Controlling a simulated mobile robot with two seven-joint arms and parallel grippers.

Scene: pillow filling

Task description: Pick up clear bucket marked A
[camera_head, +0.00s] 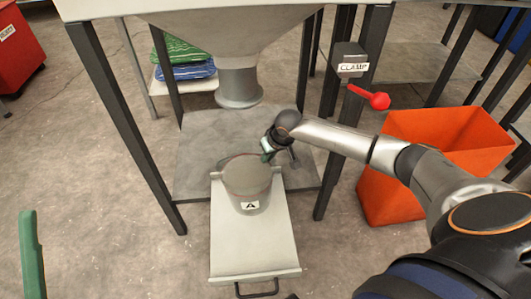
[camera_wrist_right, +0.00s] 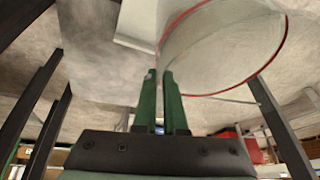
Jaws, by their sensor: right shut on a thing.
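The clear bucket marked A (camera_head: 243,187) stands upright on a pale sliding tray (camera_head: 250,245), below the hopper. It has a thin red line at its rim and a white label with a black A facing me. My right gripper (camera_head: 271,149) reaches in from the right at the bucket's far right rim. In the right wrist view, its green fingers (camera_wrist_right: 163,100) are close together on the edge of the bucket (camera_wrist_right: 225,50). Only one green finger of my left gripper (camera_head: 32,255) shows at the left edge, apart from the bucket; its opening is not visible.
The hopper spout (camera_head: 239,82) hangs behind and above the bucket, between dark frame legs. A clamp box (camera_head: 350,62) with a red-knobbed lever (camera_head: 378,100) is at right. An orange bin (camera_head: 395,195) stands beside my right arm. Folded green and blue sacks (camera_head: 186,58) lie behind.

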